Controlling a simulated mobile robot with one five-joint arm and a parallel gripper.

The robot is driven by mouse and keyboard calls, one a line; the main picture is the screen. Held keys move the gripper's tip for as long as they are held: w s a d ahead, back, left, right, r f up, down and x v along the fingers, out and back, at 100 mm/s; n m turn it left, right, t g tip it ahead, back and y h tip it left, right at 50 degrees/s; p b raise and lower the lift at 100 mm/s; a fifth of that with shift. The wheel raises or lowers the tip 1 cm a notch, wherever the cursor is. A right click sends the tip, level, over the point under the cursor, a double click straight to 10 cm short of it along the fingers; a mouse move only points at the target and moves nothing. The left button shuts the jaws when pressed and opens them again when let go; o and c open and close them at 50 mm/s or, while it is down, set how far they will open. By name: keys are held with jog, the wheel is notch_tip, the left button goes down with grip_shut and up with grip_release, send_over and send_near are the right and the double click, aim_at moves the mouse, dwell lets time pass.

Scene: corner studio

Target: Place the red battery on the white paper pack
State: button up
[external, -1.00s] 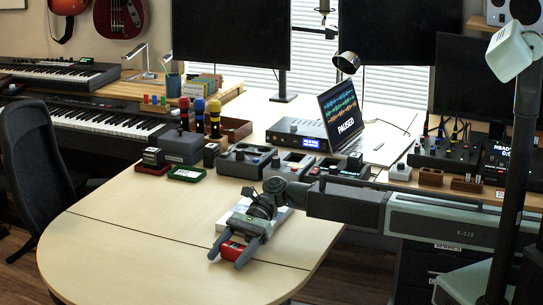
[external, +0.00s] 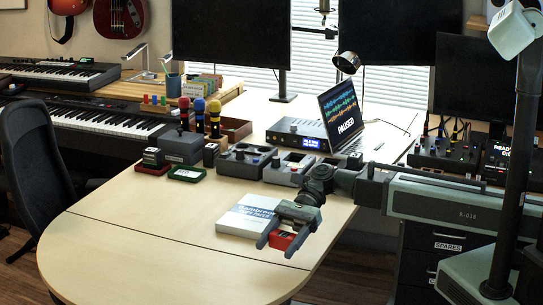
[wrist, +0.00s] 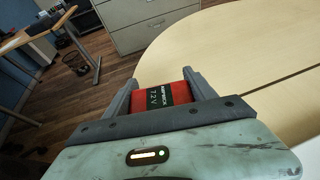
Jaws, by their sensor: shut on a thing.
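The white paper pack (external: 243,216), with blue lettering, lies flat on the light wooden table. My gripper (external: 277,246) is just to the right of the pack in the external view, its fingers pointing to the front edge of the table. It is shut on the red battery (external: 281,240), which shows between the fingers. In the wrist view the red battery (wrist: 162,95) has a black label with white print and sits between both fingers of my gripper (wrist: 160,88). My gripper hides the right end of the pack; I cannot tell how high the battery is above the table.
Grey devices (external: 288,168) stand in a row behind the pack. A laptop (external: 342,112) and a small green tray (external: 187,174) are further back. The table (external: 140,235) is clear to the left and front. Its rounded edge is close on the right.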

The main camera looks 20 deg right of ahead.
jog(key=shift+s+d+r, duration=0.1)
jog(key=shift+s+d, duration=0.4)
jog(key=shift+d, duration=0.25)
jog(key=shift+s+d+r, duration=0.1)
jog(key=shift+s+d, duration=0.4)
jog(key=shift+d, duration=0.2)
